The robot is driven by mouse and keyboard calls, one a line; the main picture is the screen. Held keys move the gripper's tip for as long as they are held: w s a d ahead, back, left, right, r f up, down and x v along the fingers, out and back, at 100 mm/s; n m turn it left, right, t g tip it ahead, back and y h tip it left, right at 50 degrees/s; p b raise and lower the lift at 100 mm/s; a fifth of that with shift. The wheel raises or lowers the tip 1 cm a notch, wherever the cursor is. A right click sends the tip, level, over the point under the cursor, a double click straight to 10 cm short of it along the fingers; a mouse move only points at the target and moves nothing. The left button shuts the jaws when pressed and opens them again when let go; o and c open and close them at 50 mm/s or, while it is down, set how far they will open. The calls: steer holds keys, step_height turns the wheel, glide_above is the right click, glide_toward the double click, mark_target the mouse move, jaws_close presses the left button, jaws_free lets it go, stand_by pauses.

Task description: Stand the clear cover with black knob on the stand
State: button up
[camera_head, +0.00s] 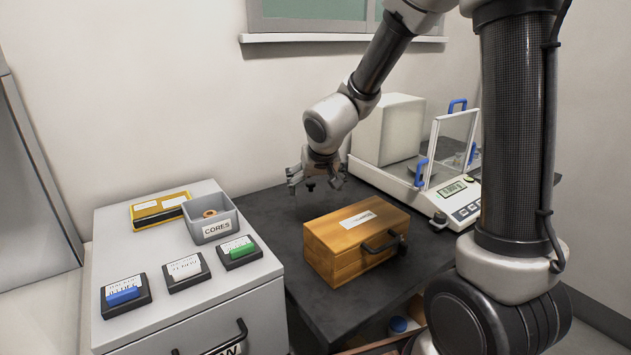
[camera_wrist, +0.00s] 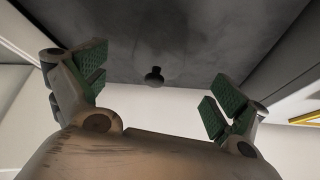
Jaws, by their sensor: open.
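A black knob (camera_wrist: 155,76) shows in the wrist view, above and between my open fingers, against the dark tabletop. In the head view, a small dark knob (camera_head: 311,186) shows just below my gripper (camera_head: 317,178), over the back left of the dark table. My gripper (camera_wrist: 160,95) is open, with green pads apart and nothing between them. I cannot pick out the stand with certainty in either view.
A wooden box (camera_head: 340,262) with a black handle sits on the dark table (camera_head: 272,205). A white balance (camera_head: 405,190) with clear panels and blue handles stands right. A grey cabinet (camera_head: 225,310) at left carries a CORES bin (camera_head: 210,228) and a yellow case (camera_head: 145,212).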

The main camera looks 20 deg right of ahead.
steer(key=s+r+n+t+y, duration=0.1)
steer(key=s+r+t+y, duration=0.2)
steer(key=r, duration=0.4)
steer(key=s+r+n+t+y, duration=0.1)
steer(key=s+r+n+y, duration=0.1)
steer(key=s+r, duration=0.4)
steer(key=s+d+m+g+h, duration=0.2)
steer(key=s+d+g+h, duration=0.2)
steer(key=s+d, duration=1.1)
steer(key=s+g, duration=0.2)
steer(key=s, duration=0.2)
steer(key=shift+s+d+h, duration=0.15)
steer(key=shift+s+h, duration=0.05)
steer(key=shift+h, duration=0.1)
steer(key=shift+d+f, duration=0.1)
